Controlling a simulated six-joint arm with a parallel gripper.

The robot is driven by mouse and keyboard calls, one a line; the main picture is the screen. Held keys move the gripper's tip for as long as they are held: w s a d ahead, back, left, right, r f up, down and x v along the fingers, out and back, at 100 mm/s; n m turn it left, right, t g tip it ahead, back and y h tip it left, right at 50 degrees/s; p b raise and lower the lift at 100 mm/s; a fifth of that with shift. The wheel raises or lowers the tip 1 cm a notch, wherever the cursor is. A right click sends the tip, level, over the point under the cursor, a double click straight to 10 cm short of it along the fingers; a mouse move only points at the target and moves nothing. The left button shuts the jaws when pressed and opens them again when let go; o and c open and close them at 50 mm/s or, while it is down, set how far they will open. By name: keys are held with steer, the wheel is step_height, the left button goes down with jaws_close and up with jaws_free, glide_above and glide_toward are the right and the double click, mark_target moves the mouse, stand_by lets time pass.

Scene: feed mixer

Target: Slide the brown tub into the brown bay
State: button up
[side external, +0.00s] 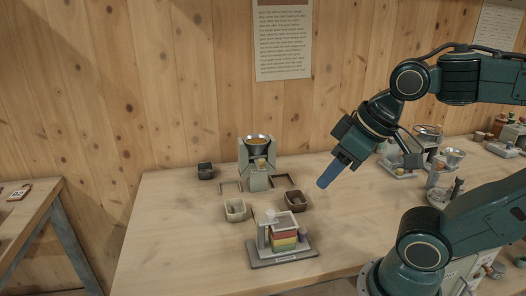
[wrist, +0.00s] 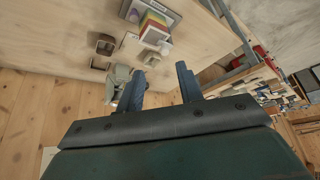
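The brown tub (side external: 296,202) stands on the table in the side external view, with something dark in it. The brown bay (side external: 283,181), a low dark frame open at the front, lies behind it, right of the mixer (side external: 257,150). The tub is outside the bay, a little in front. My gripper (side external: 325,184) is in the air to the right of both, fingers angled down. In the wrist view my gripper (wrist: 160,74) has its fingers apart with nothing between them. The brown tub (wrist: 105,46) shows there beyond the fingers, at upper left.
A cream tub (side external: 235,211) stands in front of a pale bay (side external: 229,186). A black tub (side external: 205,171) is at the back left. A stand with coloured layers (side external: 284,238) is in front of the brown tub. Other equipment (side external: 452,157) fills the right.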

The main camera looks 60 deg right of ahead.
steer(key=shift+w+d, duration=0.1)
steer(key=shift+w, duration=0.05)
jaws_close()
steer(key=w+d+f+m+g, duration=0.2)
steer(key=w+d+f+m, duration=0.2)
steer(key=d+f, duration=0.2)
steer(key=w+d+f+m+g, duration=0.3)
steer(key=w+d+f+m, duration=0.1)
steer(key=d+f, duration=0.3)
steer(key=shift+w+f+m+g, duration=0.35)
steer(key=shift+f+m, duration=0.15)
steer(key=shift+f, duration=0.15)
